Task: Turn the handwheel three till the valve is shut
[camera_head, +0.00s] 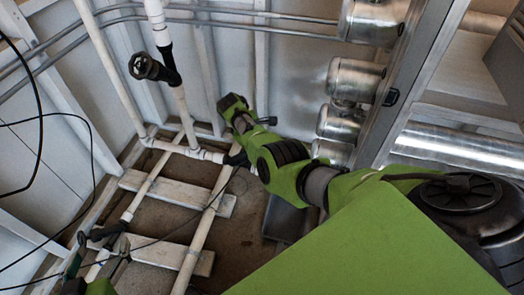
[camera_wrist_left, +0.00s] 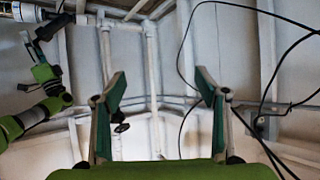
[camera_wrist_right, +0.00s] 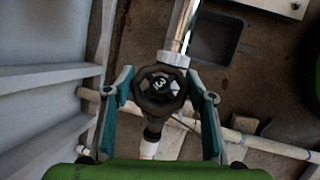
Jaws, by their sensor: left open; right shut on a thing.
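The handwheel (camera_wrist_right: 160,89) is a dark wheel marked with a 3, in the middle of the right wrist view. It sits on a valve on a pipe. My right gripper (camera_wrist_right: 160,80) has its teal fingers on either side of the wheel and is shut on it. In the head view my right arm reaches to the pipes at the middle; its grip on the wheel is not clear there. My left gripper (camera_head: 103,243) is low at the left of the head view. It is open and empty, and its spread fingers also show in the left wrist view (camera_wrist_left: 158,88).
Another dark handwheel (camera_head: 145,67) stands on a white pipe at the upper left. White pipes (camera_head: 200,235) run over planks near the floor. Steel cylinders (camera_head: 355,80) line the right side. Loose black cables (camera_head: 92,150) hang at the left.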

